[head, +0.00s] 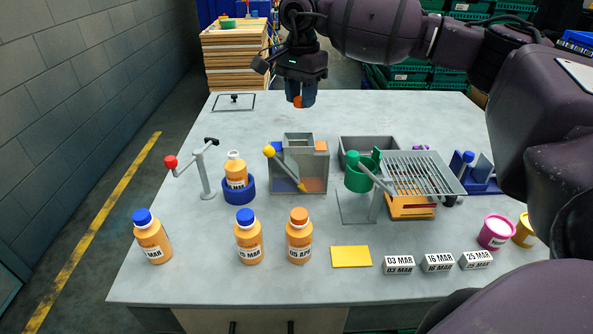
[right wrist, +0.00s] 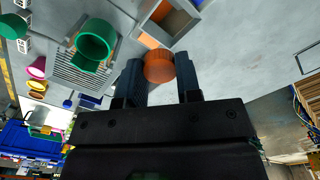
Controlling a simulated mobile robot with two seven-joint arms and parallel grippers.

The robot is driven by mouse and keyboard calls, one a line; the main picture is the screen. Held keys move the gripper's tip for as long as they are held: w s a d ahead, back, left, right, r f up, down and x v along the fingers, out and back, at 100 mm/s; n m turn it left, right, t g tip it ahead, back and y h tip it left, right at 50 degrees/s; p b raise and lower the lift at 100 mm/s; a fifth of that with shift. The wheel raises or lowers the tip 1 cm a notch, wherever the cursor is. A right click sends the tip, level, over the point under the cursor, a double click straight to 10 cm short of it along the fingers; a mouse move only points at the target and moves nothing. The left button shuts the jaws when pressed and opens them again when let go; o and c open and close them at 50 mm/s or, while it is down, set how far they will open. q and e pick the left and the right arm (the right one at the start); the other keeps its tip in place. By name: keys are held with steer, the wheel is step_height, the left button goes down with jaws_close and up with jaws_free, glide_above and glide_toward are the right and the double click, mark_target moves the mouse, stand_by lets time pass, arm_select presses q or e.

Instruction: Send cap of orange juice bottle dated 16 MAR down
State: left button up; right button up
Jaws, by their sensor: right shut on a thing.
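My right gripper (head: 301,96) is shut on an orange cap (head: 298,102), held in the air behind the sorting box. The right wrist view shows the cap (right wrist: 159,66) between the two dark fingers. An orange juice bottle (head: 236,170) with a bare white neck stands upright in a blue ring holder (head: 238,192); its date is too small to read. The grey sorting box (head: 283,179) has an opening on top, a blue and an orange section in front, and a slanted flap with a yellow knob (head: 269,151) at its upper left. My left gripper is out of view.
Capped bottles stand in front: blue-capped (head: 153,238), blue-capped (head: 248,240), and orange-capped (head: 299,238) reading 05 APR. A red-knobbed lever (head: 171,162) stands left. A green funnel (head: 362,173), rack (head: 424,171) and date blocks (head: 438,262) lie right.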

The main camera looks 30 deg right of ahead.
steer(key=f+b, duration=0.1)
steer(key=d+f+m+b, duration=0.1)
steer(key=f, duration=0.1)
steer(key=w+d+f+m+b, duration=0.1)
steer(key=shift+d+f, duration=0.1)
steer(key=shift+f, duration=0.1)
stand_by(0.6)
steer(key=o, duration=1)
steer(key=shift+r, duration=0.15)
step_height(320, 180, up, 11)
steer(key=shift+f+p, duration=0.2)
steer(key=shift+p, duration=0.1)
